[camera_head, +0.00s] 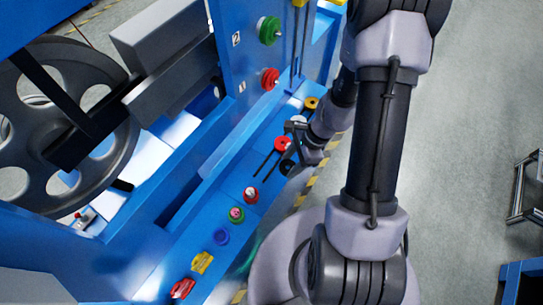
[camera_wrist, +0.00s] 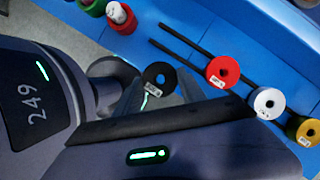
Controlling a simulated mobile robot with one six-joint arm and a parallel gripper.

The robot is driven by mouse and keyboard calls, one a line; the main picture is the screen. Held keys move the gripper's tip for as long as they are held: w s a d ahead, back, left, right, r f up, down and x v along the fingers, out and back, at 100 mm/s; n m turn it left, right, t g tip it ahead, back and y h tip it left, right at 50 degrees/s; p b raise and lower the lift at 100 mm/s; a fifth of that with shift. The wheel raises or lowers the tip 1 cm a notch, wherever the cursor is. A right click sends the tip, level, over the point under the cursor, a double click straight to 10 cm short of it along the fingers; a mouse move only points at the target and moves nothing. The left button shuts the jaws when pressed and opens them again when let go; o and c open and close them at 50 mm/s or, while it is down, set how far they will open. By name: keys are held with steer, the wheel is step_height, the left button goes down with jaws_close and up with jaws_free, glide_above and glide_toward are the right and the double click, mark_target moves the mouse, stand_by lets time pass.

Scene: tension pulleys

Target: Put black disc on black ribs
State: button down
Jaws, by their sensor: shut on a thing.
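The black disc (camera_wrist: 160,76), with a central hole and a small white label, is between the fingers of my gripper (camera_wrist: 160,88) in the wrist view. My gripper is shut on it. In the head view the black disc (camera_head: 287,167) shows small and dark by my gripper (camera_head: 298,158), at the right edge of the blue ledge. The black ribs (camera_wrist: 182,39) are two thin parallel bars on the blue ledge, just beyond the disc in the wrist view. They also show left of the disc in the head view (camera_head: 267,165).
More red, green and blue pieces (camera_head: 237,214) line the near ledge. A large grey wheel (camera_head: 110,80) is at left.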

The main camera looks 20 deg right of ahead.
steer(key=w+a, duration=0.2)
steer(key=a, duration=0.1)
steer(key=w+a, duration=0.2)
steer(key=shift+w+a+f+b, duration=0.1)
steer(key=shift+a+f+b, duration=0.05)
steer(key=shift+f+b, duration=0.2)
step_height(320, 180, down, 4)
steer(key=b, duration=0.2)
steer(key=shift+w+a+r+b, duration=0.1)
steer(key=shift+w+b, duration=0.05)
steer(key=shift+b, duration=0.15)
steer(key=shift+r, duration=0.2)
steer(key=shift+f, duration=0.15)
steer(key=c, duration=0.7)
jaws_free()
